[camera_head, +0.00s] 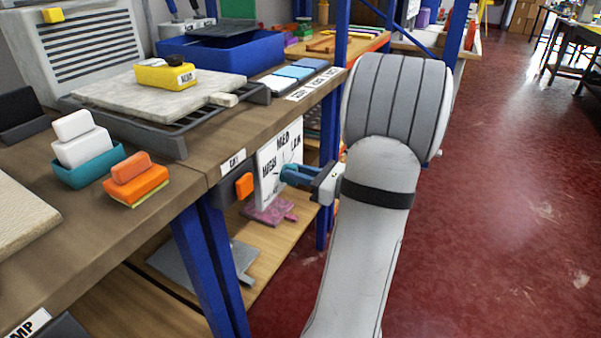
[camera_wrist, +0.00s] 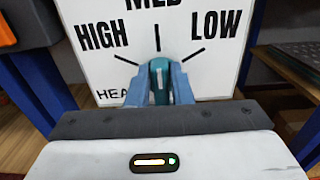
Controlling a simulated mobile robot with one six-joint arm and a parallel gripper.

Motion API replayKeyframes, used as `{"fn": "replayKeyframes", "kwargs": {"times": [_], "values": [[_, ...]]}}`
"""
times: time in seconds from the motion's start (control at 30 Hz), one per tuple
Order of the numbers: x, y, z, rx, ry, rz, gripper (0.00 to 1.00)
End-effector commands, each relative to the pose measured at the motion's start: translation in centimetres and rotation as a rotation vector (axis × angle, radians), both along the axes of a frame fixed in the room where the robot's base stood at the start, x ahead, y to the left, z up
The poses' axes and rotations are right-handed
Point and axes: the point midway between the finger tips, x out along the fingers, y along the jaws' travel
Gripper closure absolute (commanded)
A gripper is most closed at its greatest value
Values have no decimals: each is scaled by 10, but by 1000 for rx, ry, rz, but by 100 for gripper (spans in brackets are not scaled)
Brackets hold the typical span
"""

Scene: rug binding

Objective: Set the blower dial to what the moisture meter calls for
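The blower dial is a white panel (camera_head: 268,190) marked HIGH, MED and LOW; the panel also fills the wrist view (camera_wrist: 215,65). Its small teal knob (camera_wrist: 160,70) carries a pale pointer line, which stands about upright, towards the MED tick. My gripper (camera_head: 290,175) reaches the panel from the right; in the wrist view its blue fingers (camera_wrist: 160,85) lie close against both sides of the knob and appear shut on it. A yellow block (camera_head: 165,75) with a small labelled face, probably the moisture meter, rests on a pale slab on the bench; its label is too small to read surely.
The wooden bench (camera_head: 205,150) with blue legs stands left of my arm. An orange part (camera_head: 244,185) sits beside the panel, near its left edge. Teal and orange blocks, a grey louvred unit (camera_head: 90,50) and a blue tray (camera_head: 220,50) are on the bench. Red floor (camera_head: 500,200) is open at right.

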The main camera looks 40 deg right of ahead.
Motion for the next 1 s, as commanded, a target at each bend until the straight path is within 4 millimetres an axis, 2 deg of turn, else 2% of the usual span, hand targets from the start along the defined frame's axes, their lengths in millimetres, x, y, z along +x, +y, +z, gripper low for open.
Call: {"fn": "replayKeyframes", "kwargs": {"times": [0.03,0.23,0.67,1.0], "values": [[0,0,0,0,0,0,85],[0,0,0,0,0,-1,100],[-1,-3,4,61,27,-5,100],[0,-6,9,297,127,-5,100]]}}
